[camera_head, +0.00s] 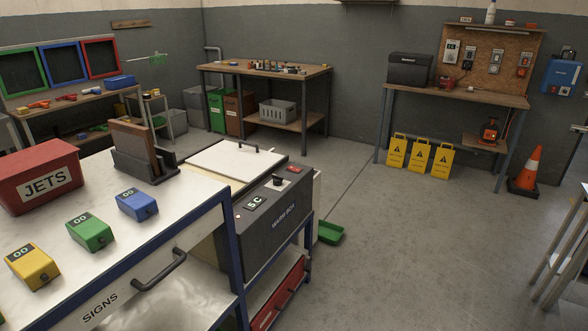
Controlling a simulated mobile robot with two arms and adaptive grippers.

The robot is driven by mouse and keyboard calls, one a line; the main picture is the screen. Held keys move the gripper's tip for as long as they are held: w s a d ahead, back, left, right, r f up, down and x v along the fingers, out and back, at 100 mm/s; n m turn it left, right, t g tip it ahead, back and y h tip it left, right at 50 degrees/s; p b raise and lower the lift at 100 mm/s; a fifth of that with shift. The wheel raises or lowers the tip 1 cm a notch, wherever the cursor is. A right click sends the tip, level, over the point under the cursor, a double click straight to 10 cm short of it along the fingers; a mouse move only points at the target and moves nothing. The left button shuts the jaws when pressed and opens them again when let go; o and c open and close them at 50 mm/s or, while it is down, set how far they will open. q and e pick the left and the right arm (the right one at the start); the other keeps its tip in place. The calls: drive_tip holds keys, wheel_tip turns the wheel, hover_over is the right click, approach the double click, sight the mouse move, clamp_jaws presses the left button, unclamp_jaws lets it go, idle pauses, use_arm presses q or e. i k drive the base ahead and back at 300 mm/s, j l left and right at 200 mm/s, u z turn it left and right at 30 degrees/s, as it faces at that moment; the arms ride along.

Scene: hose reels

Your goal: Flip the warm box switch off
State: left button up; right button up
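The warm box (268,228) is a dark grey box with a lettered front, standing at the end of the white bench near the picture's middle. Its sloped top panel carries a small plate reading "5C" (255,203), a black knob (278,181) and a small red switch (294,169) at the far right end. The switch is too small to tell which way it is set. A white lid (225,158) with a dark handle lies behind the panel and looks closed. Neither of my grippers is in view.
The white bench (185,190) holds a red JETS box (42,178) and yellow, green and blue small boxes. A green tray (329,232) lies on the floor beside the warm box. Yellow signs (420,156) and a cone (527,168) stand farther right. The middle floor is clear.

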sight(292, 167)
drive_tip(key=i+l+u, duration=0.15)
drive_tip(key=i+l, duration=0.65)
drive_tip(key=i+l+u, duration=0.1)
drive_tip(key=i+l, duration=0.65)
drive_tip(key=l, duration=0.2)
